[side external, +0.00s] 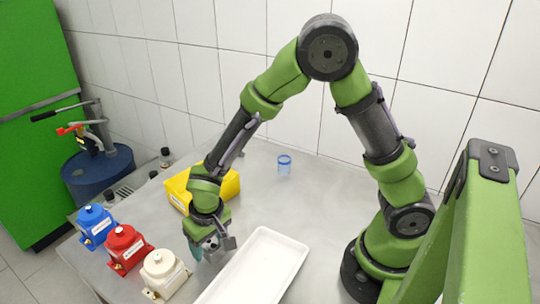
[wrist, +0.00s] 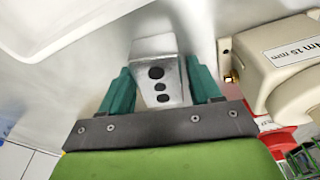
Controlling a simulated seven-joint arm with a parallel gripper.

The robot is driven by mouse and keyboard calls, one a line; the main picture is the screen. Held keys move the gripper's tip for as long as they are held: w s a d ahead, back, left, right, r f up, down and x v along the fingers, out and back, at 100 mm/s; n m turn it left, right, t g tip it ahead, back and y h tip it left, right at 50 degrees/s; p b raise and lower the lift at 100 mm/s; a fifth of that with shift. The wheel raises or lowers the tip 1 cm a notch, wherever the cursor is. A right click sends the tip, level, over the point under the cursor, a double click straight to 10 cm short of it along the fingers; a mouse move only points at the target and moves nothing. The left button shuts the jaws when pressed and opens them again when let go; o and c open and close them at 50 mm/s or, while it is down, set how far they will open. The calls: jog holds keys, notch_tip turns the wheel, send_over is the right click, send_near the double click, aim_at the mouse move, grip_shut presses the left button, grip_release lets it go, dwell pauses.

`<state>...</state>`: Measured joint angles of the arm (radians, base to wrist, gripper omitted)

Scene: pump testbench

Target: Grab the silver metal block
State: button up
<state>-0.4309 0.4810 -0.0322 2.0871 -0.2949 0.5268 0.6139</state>
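The silver metal block (wrist: 160,80) has dark round holes down its face. In the wrist view it sits between the two teal fingers of my gripper (wrist: 160,80). The fingers stand apart, one on each side of the block. A narrow gap seems to show at the right finger; contact at the left finger is unclear. In the side view my gripper (side external: 212,248) points down, low over the table between the cream pump and the white tray. There the block is largely hidden by the gripper.
A white tray (side external: 291,246) lies just right of my gripper. A cream pump (side external: 163,273) stands close on the left, with a red pump (side external: 126,246) and a blue pump (side external: 94,224) beyond. A yellow bin (side external: 227,186) is behind; a blue-rimmed clear cup (side external: 284,165) stands farther back.

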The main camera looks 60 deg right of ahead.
jog(key=c, duration=0.9)
jog(key=shift+c, duration=0.2)
jog(key=shift+r, duration=0.15)
